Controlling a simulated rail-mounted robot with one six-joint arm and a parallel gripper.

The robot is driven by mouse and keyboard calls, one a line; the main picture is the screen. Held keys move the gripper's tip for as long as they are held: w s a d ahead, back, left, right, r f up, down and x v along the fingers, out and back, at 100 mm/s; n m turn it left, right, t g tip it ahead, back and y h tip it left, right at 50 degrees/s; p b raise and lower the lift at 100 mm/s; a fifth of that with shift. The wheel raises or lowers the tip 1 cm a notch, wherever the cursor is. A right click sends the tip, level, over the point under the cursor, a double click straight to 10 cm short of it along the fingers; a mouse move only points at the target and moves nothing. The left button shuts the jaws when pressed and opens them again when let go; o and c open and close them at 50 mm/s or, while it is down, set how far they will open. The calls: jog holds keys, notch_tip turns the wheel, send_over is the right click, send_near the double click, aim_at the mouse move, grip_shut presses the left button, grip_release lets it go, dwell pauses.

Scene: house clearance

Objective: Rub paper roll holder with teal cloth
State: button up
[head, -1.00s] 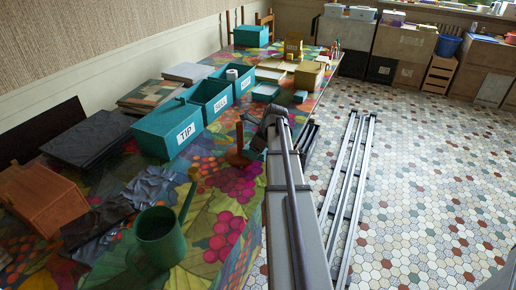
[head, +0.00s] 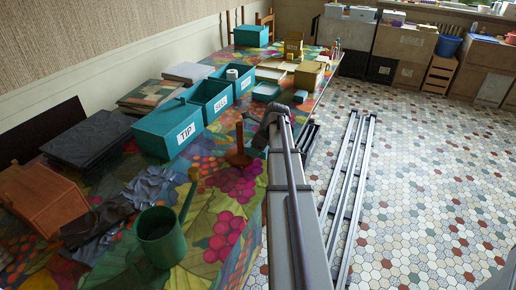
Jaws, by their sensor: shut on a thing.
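The paper roll holder (head: 239,150), a brown wooden post on a round base, stands upright on the patterned table cover right of the box labelled TIP. My gripper (head: 262,131) is just right of it, at the end of my grey arm. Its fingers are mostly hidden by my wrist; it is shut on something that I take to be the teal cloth. The cloth itself cannot be made out there, and whether it touches the holder cannot be told.
Teal boxes, TIP (head: 168,133) and SELL (head: 209,97), stand behind the holder. A green watering can (head: 160,238) and crumpled grey material (head: 150,188) lie nearer. A small teal block (head: 300,96) sits by the table's right edge. Tiled floor (head: 430,190) is open to the right.

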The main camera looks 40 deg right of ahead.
jog(key=shift+d, duration=0.1)
jog(key=shift+w+d+f, duration=0.1)
jog(key=shift+w+d, duration=0.2)
jog(key=shift+d, duration=0.3)
jog(key=shift+a, duration=0.1)
jog(key=shift+s+a, duration=0.3)
jog(key=shift+a, duration=0.3)
jog(key=shift+s+a, duration=0.3)
jog(key=shift+a, duration=0.4)
jog(key=shift+w+d, duration=0.1)
jog(key=shift+d, duration=0.05)
jog(key=shift+w+d, duration=0.2)
jog(key=shift+d, duration=0.35)
